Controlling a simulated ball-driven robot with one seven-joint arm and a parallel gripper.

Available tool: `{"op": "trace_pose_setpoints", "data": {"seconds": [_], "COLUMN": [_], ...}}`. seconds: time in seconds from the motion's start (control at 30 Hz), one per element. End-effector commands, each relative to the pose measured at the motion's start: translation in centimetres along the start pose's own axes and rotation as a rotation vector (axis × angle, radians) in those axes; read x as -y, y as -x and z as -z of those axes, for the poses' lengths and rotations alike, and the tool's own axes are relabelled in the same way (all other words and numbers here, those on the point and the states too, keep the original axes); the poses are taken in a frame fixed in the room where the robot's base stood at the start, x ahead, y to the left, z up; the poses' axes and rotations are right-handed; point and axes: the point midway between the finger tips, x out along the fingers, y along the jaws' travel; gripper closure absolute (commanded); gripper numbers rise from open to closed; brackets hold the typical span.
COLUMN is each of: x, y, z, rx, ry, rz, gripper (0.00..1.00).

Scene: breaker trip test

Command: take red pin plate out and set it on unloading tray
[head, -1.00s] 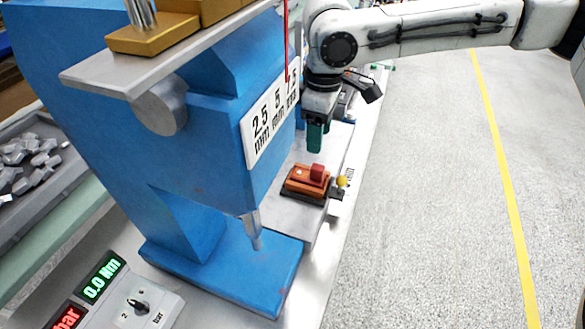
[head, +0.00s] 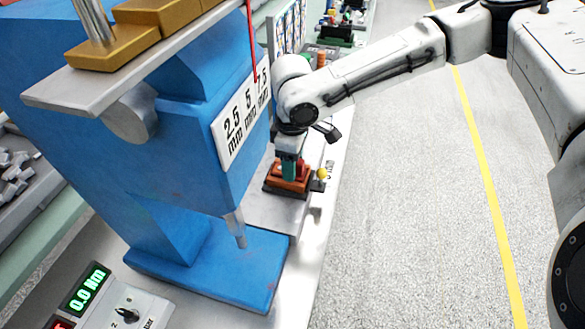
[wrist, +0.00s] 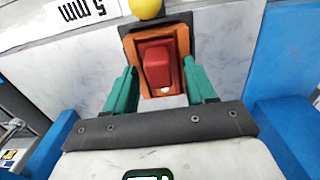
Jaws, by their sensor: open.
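The orange plate with a raised red block (head: 302,184), which I take as the red pin plate, sits in a dark holder on a pale grey ledge beside the blue press. My gripper (head: 289,172), with green fingers, is right over it and partly hides it. In the wrist view the red block (wrist: 157,66) stands on the orange plate between the two fingers of my gripper (wrist: 160,72). The fingers are open, with a gap on each side of the block. I cannot surely tell which thing is the unloading tray.
The blue press (head: 165,130) stands close on the left, with a spindle (head: 236,228) pointing down. A yellow ball knob (head: 322,173) is beside the holder. A grey bin of metal parts (head: 25,210) is at far left. The floor at right is clear.

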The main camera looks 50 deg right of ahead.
Motion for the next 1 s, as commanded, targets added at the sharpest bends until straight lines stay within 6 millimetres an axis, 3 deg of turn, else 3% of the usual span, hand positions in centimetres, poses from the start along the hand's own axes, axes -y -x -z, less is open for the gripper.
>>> {"op": "trace_pose_setpoints", "data": {"seconds": [0.17,0.73,1.0], "x": [0.00,0.01,0.00], "y": [-0.01,0.03,0.07], "z": [0.01,0.00,0.02], "rx": [0.000,0.000,0.000], "ry": [0.000,0.000,0.001], "rz": [0.000,0.000,-0.001], "gripper": [0.45,0.98,1.00]}}
